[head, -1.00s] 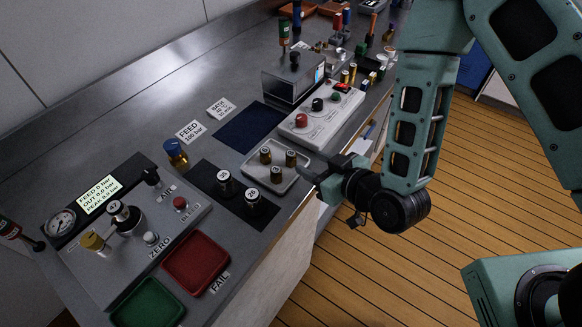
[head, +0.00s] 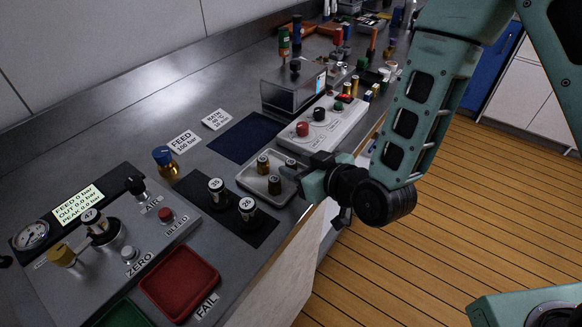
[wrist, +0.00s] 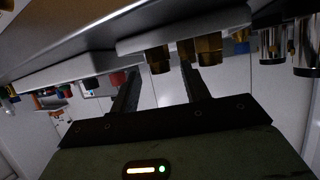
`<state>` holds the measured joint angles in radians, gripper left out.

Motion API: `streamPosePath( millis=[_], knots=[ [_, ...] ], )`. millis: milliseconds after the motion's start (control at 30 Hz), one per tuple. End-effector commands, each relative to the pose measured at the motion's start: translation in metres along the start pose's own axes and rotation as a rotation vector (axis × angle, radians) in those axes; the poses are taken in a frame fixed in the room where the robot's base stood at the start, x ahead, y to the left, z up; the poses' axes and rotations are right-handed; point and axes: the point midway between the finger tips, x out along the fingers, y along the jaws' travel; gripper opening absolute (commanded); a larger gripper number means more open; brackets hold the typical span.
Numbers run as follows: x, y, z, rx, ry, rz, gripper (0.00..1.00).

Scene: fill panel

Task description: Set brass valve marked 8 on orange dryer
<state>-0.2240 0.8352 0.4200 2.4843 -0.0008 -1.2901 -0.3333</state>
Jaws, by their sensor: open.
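Three small brass valves with dark caps stand in a pale tray (head: 247,184) in the head view: a left one (head: 262,164), a front one (head: 274,185) and a right one (head: 290,165). Their cap marks are too small to read, so I cannot tell which is marked 8. My gripper (head: 300,178) is open at the tray's right edge, close to the front and right valves. In the wrist view, which looks upside down, its two fingers (wrist: 160,72) point toward the brass valves (wrist: 158,60), with nothing clearly held. I cannot make out an orange dryer for certain.
Two silver cylinders (head: 217,190) stand on a black mat left of the tray. A test panel (head: 120,250) and red tray (head: 180,281) lie nearer. A white control box (head: 318,125) stands beyond. A blue mat (head: 245,138) is bare.

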Motion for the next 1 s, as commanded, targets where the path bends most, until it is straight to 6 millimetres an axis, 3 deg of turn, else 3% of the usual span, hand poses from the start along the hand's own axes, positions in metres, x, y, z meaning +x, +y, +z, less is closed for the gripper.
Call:
streamPosePath(
  millis=[200, 467, 633, 667, 1000],
  knots=[
    [0.027, -0.001, -0.002, 0.0, 0.0, 0.0, 0.46],
    [0.031, -0.001, -0.001, -0.001, -0.001, 0.0, 0.46],
    [0.031, -0.001, -0.001, 0.0, 0.0, 0.0, 0.05],
    [0.031, -0.001, -0.001, 0.0, 0.0, 0.0, 0.0],
    [0.03, -0.001, -0.003, -0.001, 0.001, 0.0, 0.0]
  ],
)
